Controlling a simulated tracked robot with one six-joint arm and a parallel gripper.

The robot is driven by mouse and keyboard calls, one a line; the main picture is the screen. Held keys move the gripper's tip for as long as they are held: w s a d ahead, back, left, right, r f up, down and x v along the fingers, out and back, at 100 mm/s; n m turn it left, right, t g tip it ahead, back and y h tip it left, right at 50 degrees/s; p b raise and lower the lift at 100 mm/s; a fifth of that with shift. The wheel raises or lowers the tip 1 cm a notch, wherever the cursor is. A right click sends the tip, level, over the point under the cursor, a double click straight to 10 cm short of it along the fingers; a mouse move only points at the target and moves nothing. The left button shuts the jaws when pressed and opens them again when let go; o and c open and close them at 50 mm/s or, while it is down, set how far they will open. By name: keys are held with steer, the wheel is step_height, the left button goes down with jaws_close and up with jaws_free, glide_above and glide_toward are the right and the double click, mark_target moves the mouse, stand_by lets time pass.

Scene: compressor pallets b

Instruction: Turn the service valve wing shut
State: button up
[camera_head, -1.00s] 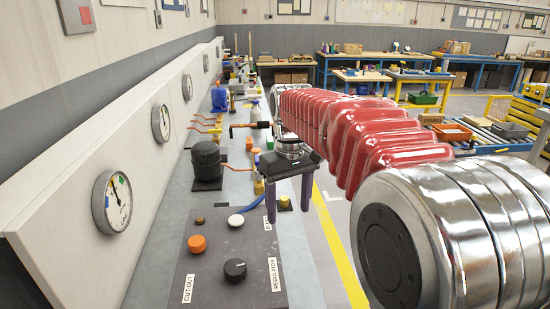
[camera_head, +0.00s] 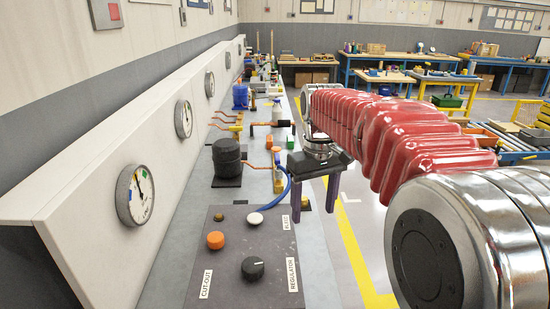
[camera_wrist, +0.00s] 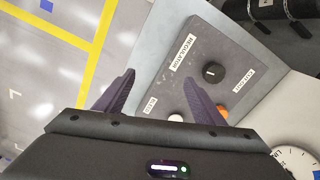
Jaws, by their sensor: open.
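My gripper (camera_head: 314,208) is open and empty, its two purple fingers pointing down. In the head view it hangs at the right edge of the bench, just beyond the dark control panel (camera_head: 225,285). In the wrist view the open fingers (camera_wrist: 160,78) reach toward that panel, which is below them. A black compressor (camera_head: 227,155) stands on the bench left of my gripper. A copper pipe (camera_head: 254,167) runs from it to a small yellow fitting (camera_head: 278,184) beside my gripper. I cannot tell which part is the service valve wing.
The panel carries an orange knob (camera_head: 215,240), a black knob (camera_head: 252,268) and a white button (camera_head: 255,218). A white wall with gauges (camera_head: 135,195) bounds the bench's left. Open floor lies to the right.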

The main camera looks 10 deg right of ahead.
steer(key=s+f+m+t, duration=0.1)
steer(key=s+f+t, duration=0.1)
steer(key=s, duration=0.9)
steer(key=s+a+f+m+t, duration=0.1)
steer(key=s+f+m+t, duration=0.1)
steer(key=s, duration=0.9)
steer(key=shift+s+a+t, duration=0.2)
steer(key=shift+t, duration=0.6)
steer(key=shift+f, duration=0.1)
steer(key=shift+c, duration=0.5)
